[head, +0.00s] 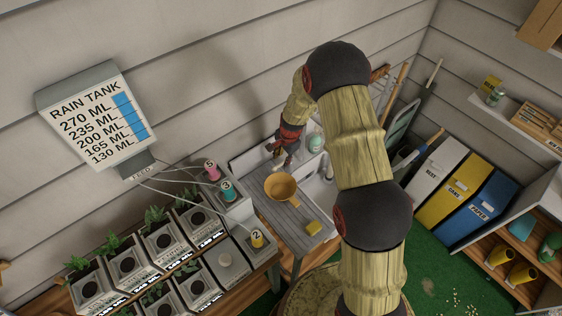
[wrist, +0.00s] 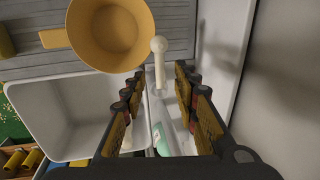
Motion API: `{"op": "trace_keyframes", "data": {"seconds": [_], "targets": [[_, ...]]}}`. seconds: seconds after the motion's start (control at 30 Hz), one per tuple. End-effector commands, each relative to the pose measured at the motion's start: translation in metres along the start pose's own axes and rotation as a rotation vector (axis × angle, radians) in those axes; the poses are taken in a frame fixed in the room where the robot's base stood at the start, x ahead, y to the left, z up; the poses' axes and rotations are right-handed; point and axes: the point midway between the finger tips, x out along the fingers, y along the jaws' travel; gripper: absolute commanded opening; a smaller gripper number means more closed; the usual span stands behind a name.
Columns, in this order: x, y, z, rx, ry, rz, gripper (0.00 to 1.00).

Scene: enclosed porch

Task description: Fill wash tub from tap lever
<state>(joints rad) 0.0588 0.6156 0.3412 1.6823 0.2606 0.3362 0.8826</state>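The tap lever (wrist: 159,65) is a pale stick with a ball end. In the wrist view it shows in the gap between the two fingers of my gripper (wrist: 160,72). The fingers are apart, and I cannot tell whether either touches the lever. In the head view my gripper (head: 281,155) hangs low by the wall behind the sink, and the lever is hard to make out there. The white wash tub (wrist: 45,106) lies left of the fingers in the wrist view. It looks empty in its visible part. In the head view my arm hides much of it.
A yellow pan (head: 281,187) with a handle stands on the grey drainboard (head: 292,220), close to the lever. A pale green object (wrist: 161,140) sits near the fingers. Planters stand left; bins stand right.

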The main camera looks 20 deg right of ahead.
Motion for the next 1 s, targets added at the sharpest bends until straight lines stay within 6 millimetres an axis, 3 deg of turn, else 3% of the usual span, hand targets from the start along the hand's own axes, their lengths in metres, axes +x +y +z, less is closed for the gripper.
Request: {"op": "trace_keyframes", "data": {"seconds": [0.1,0.3,0.67,1.0], "targets": [[0.018,0.0,0.0,-0.002,-0.001,0.002,0.3],[0.037,0.0,0.0,-0.001,-0.001,0.001,0.3],[0.041,0.0,0.0,-0.002,0.0,-0.001,0.29],[0.04,0.0,0.0,-0.002,0.0,0.0,0.1]]}}
